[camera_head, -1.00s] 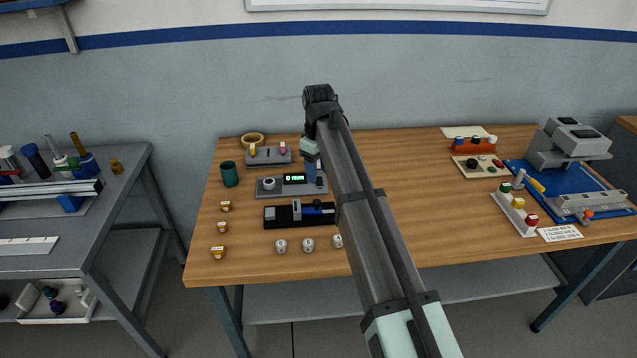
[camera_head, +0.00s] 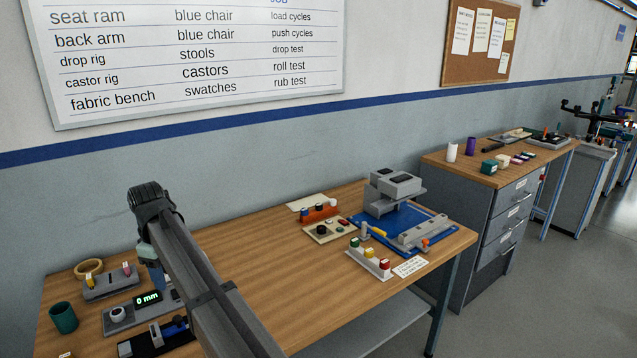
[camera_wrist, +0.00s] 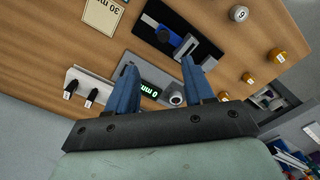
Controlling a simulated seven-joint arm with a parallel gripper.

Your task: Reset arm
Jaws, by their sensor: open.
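My gripper (camera_wrist: 158,88) shows in the wrist view with its two blue fingers apart and nothing between them. It hangs above the wooden table (camera_head: 262,252). Past the fingers is a grey gauge with a green "0 mm" display (camera_wrist: 150,90). In the head view my arm reaches over the left part of the table, and the gauge (camera_head: 118,317) stands beside and partly behind it. The fingers are mostly hidden by the arm there; a bit of blue shows near the gauge.
A black slide fixture (camera_head: 140,346), a green cup (camera_head: 63,317) and a tan ring (camera_head: 88,267) are near the arm. A blue mat (camera_head: 430,224) with a grey machine (camera_head: 393,186) is at the table's right. The table's middle is clear. A drawer bench (camera_head: 490,215) stands beyond.

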